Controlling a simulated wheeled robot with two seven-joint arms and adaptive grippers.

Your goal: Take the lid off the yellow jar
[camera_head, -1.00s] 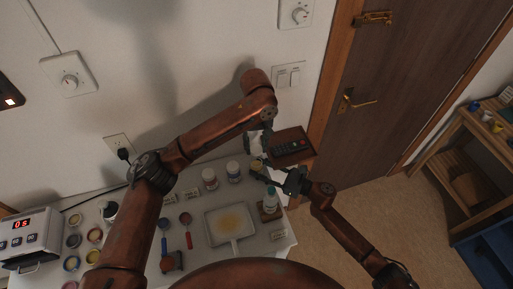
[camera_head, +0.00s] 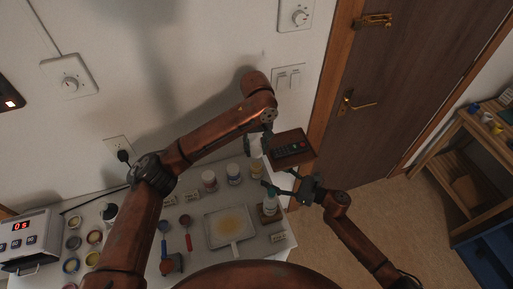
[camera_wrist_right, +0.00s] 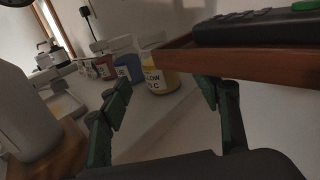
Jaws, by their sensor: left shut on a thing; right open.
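The yellow jar (camera_head: 256,171) stands on the white table at the right end of the jar row. In the right wrist view the yellow jar (camera_wrist_right: 158,82) is upright, with its top edge partly behind a wooden shelf edge. My left gripper (camera_head: 258,142) is just above the jar, shut on a pale thing that looks like the lid; its own arm partly hides it. My right gripper (camera_head: 276,179) is open and empty, to the lower right of the jar. In the wrist view the jar shows between its fingers (camera_wrist_right: 165,88), farther off and apart from them.
A wooden shelf (camera_head: 303,157) with a dark remote (camera_head: 291,148) juts out by the jar. A white bottle (camera_head: 269,203) stands close below my right gripper. Red (camera_head: 209,180) and blue (camera_head: 233,173) jars stand left of the yellow one. A tray (camera_head: 214,240) lies in front.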

